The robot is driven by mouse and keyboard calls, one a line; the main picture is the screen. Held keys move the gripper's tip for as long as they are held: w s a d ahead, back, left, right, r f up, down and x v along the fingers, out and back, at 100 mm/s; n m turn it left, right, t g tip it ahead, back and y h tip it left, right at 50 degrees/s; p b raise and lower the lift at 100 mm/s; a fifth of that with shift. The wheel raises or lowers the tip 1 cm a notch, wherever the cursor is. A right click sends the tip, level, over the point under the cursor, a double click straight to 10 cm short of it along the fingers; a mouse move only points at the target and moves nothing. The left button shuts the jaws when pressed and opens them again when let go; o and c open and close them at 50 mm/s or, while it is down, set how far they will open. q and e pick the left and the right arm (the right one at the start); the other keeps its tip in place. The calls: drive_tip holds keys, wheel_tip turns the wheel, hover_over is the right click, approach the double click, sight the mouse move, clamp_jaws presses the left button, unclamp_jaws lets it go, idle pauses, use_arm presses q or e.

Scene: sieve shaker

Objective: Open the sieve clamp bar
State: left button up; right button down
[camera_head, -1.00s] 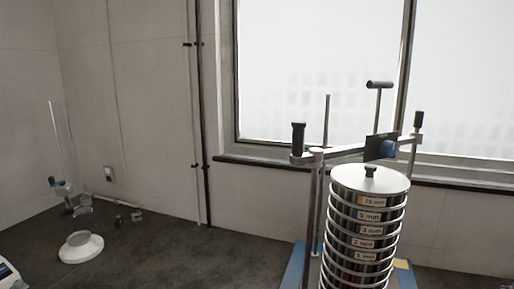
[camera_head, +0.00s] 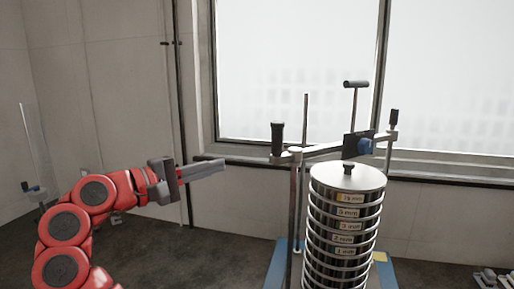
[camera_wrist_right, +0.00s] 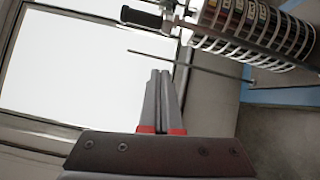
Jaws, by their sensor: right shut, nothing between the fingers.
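The sieve clamp bar (camera_head: 322,150) spans above the lid of the sieve stack (camera_head: 347,178) and looks closed across it. It has a black upright grip (camera_head: 277,138) at its left end, a T-handled screw (camera_head: 355,86) near its middle and a dark knob (camera_head: 394,118) at the right. My right gripper (camera_head: 223,164) is shut and empty, left of the black grip and apart from it, fingers pointing right. In the right wrist view its closed fingers (camera_wrist_right: 160,73) point toward the shaker, with the black grip (camera_wrist_right: 141,17) beyond. My left gripper is not in view.
Thin upright rods (camera_head: 305,125) flank the stack on a blue base (camera_head: 283,262). A window (camera_head: 297,70) with a dark sill is behind. A clear upright panel (camera_head: 30,145) stands at the far left. Room between gripper and clamp is free.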

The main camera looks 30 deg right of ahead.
drive_tip(key=s+d+r+t+p, duration=0.1)
drive_tip(key=d+r+p, duration=0.1)
drive_tip(key=d+p, duration=0.4)
drive_tip(key=d, duration=0.4)
drive_tip(key=shift+s+r+m+p, duration=0.35)
drive_tip(key=shift+s+m+p, duration=0.05)
drive_tip(key=shift+a+t, duration=0.1)
drive_tip(key=shift+t, duration=0.2)
